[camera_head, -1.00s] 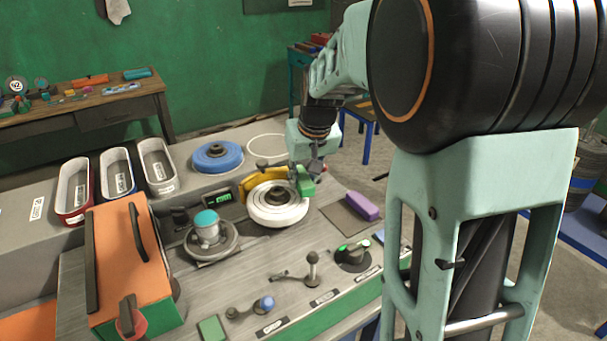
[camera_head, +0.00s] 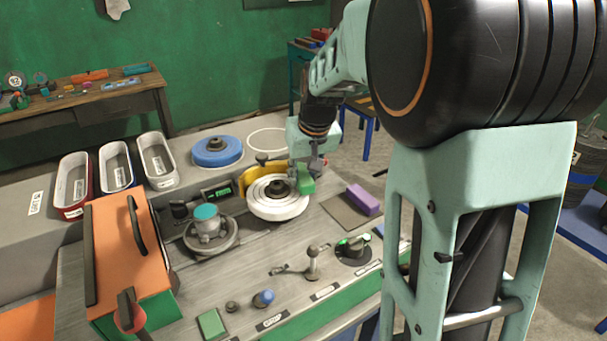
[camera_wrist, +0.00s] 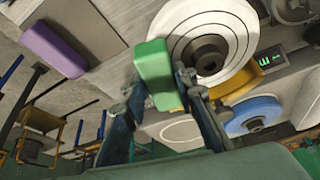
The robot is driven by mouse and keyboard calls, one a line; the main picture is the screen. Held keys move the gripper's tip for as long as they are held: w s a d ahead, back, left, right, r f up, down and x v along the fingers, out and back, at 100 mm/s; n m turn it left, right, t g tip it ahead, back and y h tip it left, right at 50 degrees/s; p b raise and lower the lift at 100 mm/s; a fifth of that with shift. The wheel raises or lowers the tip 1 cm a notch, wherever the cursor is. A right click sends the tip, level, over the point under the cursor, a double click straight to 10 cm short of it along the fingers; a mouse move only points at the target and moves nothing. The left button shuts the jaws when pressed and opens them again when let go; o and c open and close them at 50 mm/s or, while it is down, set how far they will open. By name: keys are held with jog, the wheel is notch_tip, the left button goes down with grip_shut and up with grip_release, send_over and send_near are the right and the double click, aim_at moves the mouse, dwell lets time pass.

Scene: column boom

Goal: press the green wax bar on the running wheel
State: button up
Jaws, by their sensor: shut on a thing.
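My gripper (camera_wrist: 160,95) is shut on the green wax bar (camera_wrist: 154,66), one finger on each side of it. In the head view the bar (camera_head: 306,184) is at the right edge of the white wheel (camera_head: 268,210), which lies flat with a dark hub. In the wrist view the bar overlaps the near edge of the wheel (camera_wrist: 232,42). I cannot tell whether the bar touches the rim, and the stills do not show clearly whether the wheel turns. A yellow guard (camera_head: 252,174) curves behind the wheel.
A purple bar (camera_head: 362,199) lies on a mat to the right. A blue wheel (camera_head: 217,153) is behind. A grey device with a teal cap (camera_head: 207,213) stands left, near an orange box (camera_head: 122,250). A lever (camera_head: 313,263) and dial (camera_head: 352,250) are in front.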

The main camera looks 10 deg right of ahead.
jog(key=shift+s+f+b, duration=0.1)
jog(key=shift+f+b, duration=0.3)
jog(key=shift+f, duration=0.25)
dwell(2.3)
jog(key=shift+r, duration=0.15)
jog(key=shift+r+p, duration=2.9)
jog(key=shift+r, duration=1.1)
